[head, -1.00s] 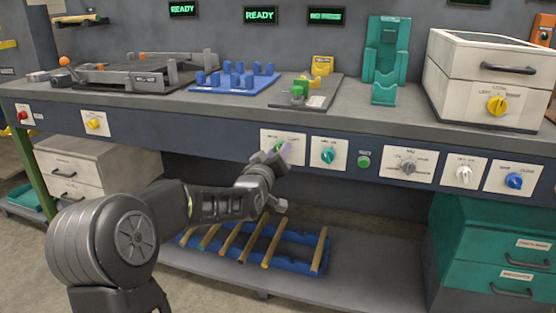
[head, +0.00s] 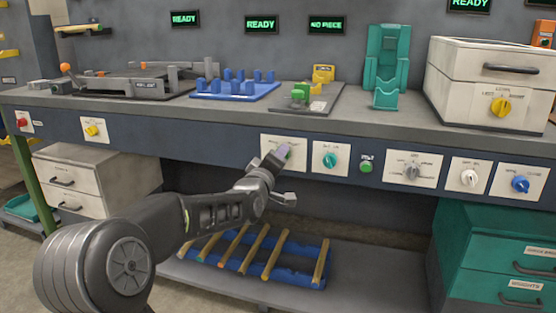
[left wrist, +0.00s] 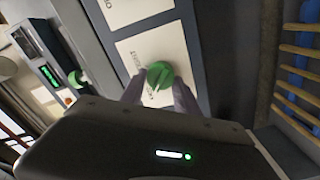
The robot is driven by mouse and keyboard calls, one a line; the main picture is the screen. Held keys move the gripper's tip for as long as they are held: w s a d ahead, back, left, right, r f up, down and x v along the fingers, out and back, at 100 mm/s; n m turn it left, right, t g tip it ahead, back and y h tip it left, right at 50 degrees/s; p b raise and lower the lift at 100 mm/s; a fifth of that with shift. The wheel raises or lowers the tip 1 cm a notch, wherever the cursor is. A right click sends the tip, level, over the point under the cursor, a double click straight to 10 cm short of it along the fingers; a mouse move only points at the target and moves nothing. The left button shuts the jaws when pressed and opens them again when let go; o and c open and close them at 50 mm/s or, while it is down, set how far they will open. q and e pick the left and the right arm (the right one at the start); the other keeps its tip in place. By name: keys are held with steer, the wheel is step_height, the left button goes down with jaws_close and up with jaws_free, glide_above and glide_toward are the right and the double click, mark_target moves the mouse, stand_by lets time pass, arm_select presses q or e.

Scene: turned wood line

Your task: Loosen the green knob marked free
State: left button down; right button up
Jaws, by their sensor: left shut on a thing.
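My left gripper (head: 282,153) is at a white plate (head: 299,161) on the bench's dark front panel. In the head view the gripper hides the knob on this plate. The left wrist view shows a round green knob (left wrist: 160,76) with a pale line across it, on a white plate (left wrist: 176,44) with small lettering I cannot read clearly. The two fingertips (left wrist: 155,88) sit on either side of the knob, shut on it. My right gripper is not in view.
To the right on the panel are a teal knob (head: 330,160), a green button (head: 366,166), a grey knob (head: 412,171), a white knob (head: 469,178) and a blue knob (head: 520,184). Below, a blue rack (head: 310,277) holds several wooden rods on a shelf.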

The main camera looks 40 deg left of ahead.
arm_select(q)
steer(key=shift+f, duration=0.1)
steer(key=c, duration=0.9)
jaws_free()
steer(key=shift+s, duration=0.15)
steer(key=p+v, duration=0.1)
steer(key=v, duration=0.6)
steer(key=shift+s+d, duration=0.2)
steer(key=shift+s, duration=0.05)
